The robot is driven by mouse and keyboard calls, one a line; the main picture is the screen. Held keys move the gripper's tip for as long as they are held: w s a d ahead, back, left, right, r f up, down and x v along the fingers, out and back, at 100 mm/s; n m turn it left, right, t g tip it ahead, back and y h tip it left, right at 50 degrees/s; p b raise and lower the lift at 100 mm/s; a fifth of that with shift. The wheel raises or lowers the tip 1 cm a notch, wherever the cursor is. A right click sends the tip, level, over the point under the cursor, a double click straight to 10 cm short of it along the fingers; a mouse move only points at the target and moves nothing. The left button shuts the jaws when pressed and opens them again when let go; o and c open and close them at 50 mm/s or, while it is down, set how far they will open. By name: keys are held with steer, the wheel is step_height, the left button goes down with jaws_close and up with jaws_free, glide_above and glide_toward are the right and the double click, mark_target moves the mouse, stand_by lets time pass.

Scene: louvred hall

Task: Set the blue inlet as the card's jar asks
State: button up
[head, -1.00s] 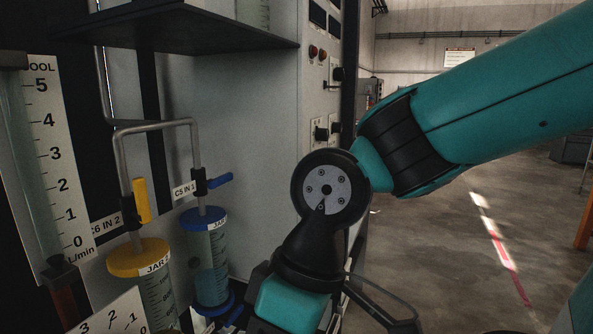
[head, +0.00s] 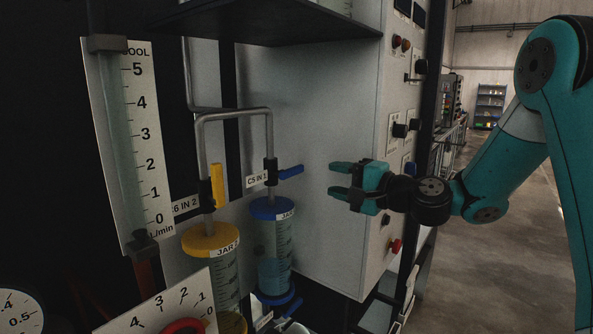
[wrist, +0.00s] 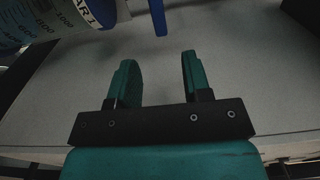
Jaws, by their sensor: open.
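The blue inlet lever (head: 290,172) sits on a black valve on the pipe above the blue-capped jar (head: 272,208), by a label "C5 IN 1". It points right, roughly level. In the wrist view the blue lever (wrist: 158,18) shows at the top, beyond the fingertips. The yellow inlet lever (head: 218,185) stands upright on the pipe above the yellow-capped jar (head: 209,240), by a label ending "6 IN 2". My gripper (head: 338,179) is open and empty, to the right of the blue lever and apart from it. I cannot see a card that I can make out.
A flow scale (head: 145,140) marked 0 to 5 L/min stands at left. A dial plate with a red part (head: 165,318) is at the lower left. A dark shelf (head: 265,22) overhangs the jars. A panel with knobs (head: 405,130) stands behind my gripper.

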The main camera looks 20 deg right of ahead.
mark_target(299, 171)
steer(key=p+x, duration=0.5)
steer(key=x, duration=0.4)
steer(key=shift+s+a+r, duration=0.1)
steer(key=shift+r, duration=0.1)
steer(key=shift+f, duration=0.25)
steer(key=shift+w+a, duration=0.15)
steer(key=shift+w, duration=0.1)
jaws_close()
stand_by(0.8)
